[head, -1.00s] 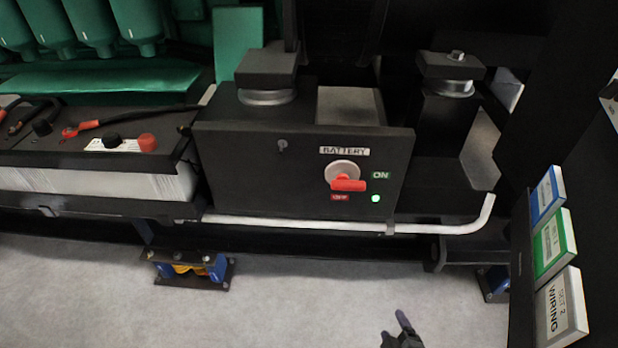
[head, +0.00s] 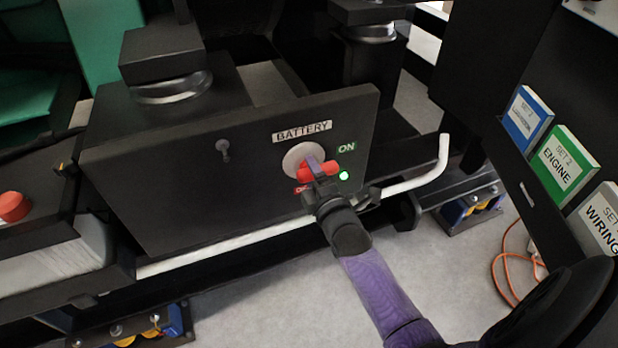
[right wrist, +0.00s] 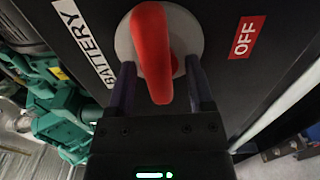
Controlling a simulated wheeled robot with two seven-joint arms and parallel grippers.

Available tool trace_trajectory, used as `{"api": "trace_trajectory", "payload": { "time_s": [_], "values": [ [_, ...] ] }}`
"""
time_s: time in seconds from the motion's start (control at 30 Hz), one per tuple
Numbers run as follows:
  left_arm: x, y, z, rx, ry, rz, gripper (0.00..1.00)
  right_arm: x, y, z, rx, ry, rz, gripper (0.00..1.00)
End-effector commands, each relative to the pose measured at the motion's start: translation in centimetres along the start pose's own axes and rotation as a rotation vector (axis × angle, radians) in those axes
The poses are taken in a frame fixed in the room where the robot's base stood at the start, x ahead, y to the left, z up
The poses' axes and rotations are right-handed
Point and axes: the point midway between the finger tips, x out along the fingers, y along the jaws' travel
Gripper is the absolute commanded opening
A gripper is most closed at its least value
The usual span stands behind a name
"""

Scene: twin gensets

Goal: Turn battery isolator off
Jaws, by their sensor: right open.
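The battery isolator is a red handle (head: 327,169) on a round pale plate (head: 297,157), on the front of a black box (head: 190,175) under a BATTERY label. The handle points toward the green ON label (head: 346,147), and a green light (head: 343,176) glows beside it. The red OFF label is partly covered in the head view and clear in the right wrist view (right wrist: 246,37). My right gripper (head: 318,172) is at the handle. In the right wrist view its open fingers (right wrist: 160,88) stand on either side of the red handle (right wrist: 153,50). Contact cannot be told. My left gripper is out of view.
A white pipe (head: 235,245) runs below the box and bends up at right. Blue, green and white binders (head: 566,163) stand in a rack at right. An orange cable (head: 497,268) lies on the grey floor.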

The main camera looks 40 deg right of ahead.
Motion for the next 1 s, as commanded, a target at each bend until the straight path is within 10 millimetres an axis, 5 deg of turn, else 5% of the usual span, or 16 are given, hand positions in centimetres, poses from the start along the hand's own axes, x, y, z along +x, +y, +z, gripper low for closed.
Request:
{"api": "trace_trajectory", "payload": {
  "time_s": [0.27,0.6,1.0],
  "values": [
    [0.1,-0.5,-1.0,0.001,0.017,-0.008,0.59,0.3,0.1,0.0,0.0,0.0,-0.001,0.68],
    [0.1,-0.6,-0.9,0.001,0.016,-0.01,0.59,0.3,0.0,0.0,0.001,0.0,-0.001,0.0],
    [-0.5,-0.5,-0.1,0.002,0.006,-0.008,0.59,0.2,0.2,0.0,0.082,0.001,-0.001,0.0]
  ]
}}
